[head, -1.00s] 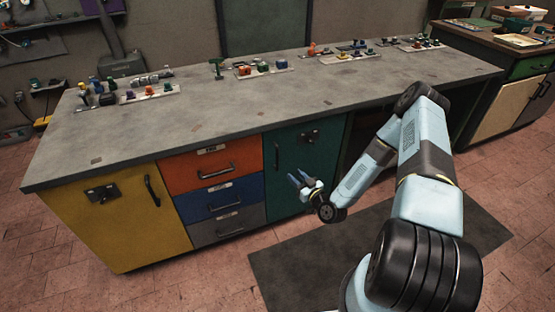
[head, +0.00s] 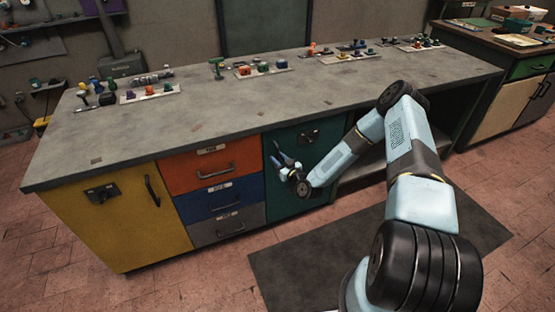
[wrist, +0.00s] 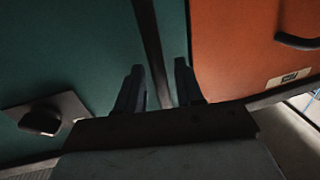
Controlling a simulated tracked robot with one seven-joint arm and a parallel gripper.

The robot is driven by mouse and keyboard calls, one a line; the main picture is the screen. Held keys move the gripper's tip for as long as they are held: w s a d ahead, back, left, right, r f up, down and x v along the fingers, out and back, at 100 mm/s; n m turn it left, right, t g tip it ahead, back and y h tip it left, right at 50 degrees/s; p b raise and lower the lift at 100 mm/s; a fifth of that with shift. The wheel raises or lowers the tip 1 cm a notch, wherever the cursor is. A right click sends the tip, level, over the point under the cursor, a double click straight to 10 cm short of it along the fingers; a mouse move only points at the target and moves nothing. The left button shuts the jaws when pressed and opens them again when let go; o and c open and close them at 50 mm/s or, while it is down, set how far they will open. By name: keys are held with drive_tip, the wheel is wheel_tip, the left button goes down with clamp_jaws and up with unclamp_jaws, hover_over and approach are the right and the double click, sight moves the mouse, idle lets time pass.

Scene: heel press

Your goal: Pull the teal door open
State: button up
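The teal door (head: 318,175) stands shut at the right end of the cabinet front; it also fills the left of the wrist view (wrist: 75,50). Its dark bar handle (wrist: 149,35) runs along the edge beside the drawers. My gripper (head: 275,152) is at the handle, which it largely hides in the head view. In the wrist view my gripper (wrist: 160,74) is open, with the handle bar lying between its two fingers. Gaps show on both sides of the bar. A latch plate (head: 309,137) sits on the upper part of the door.
Orange, blue and grey drawers (head: 212,170) are left of the door, then a yellow door (head: 115,225). The worktop (head: 200,120) overhangs them and carries several small parts along its back. An open bay is right of the teal door. A dark mat (head: 300,265) lies in front.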

drive_tip(key=shift+w+a, duration=0.2)
drive_tip(key=shift+w, duration=0.15)
clamp_jaws()
idle(0.4)
